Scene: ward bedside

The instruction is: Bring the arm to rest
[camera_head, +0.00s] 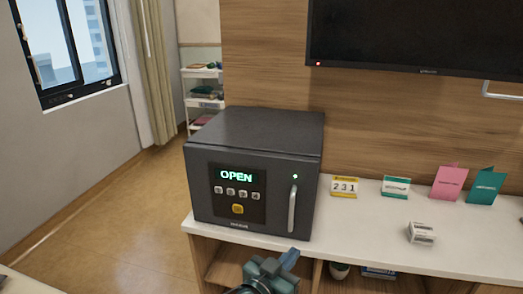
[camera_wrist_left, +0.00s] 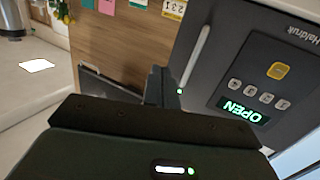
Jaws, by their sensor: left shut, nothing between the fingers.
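My left gripper (camera_head: 289,259) shows at the bottom of the head view, just in front of the shelf edge and below the dark safe (camera_head: 208,165). Its fingers are shut and empty; they also show in the left wrist view (camera_wrist_left: 162,88), apart from the safe's handle. The safe's front looks closed, its green display (camera_head: 237,177) reads OPEN, and a small green light is lit above the upright silver handle (camera_head: 292,208). In the wrist view the safe front (camera_wrist_left: 235,75) appears turned over, to the right of the fingers. My right gripper is not in view.
The safe stands on a white-topped shelf unit (camera_head: 370,237). To its right are a 231 calendar card (camera_head: 344,187), a green-edged card (camera_head: 396,187), pink (camera_head: 449,182) and teal (camera_head: 484,186) folded cards and a small grey item (camera_head: 421,233). Open floor (camera_head: 130,220) lies left.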

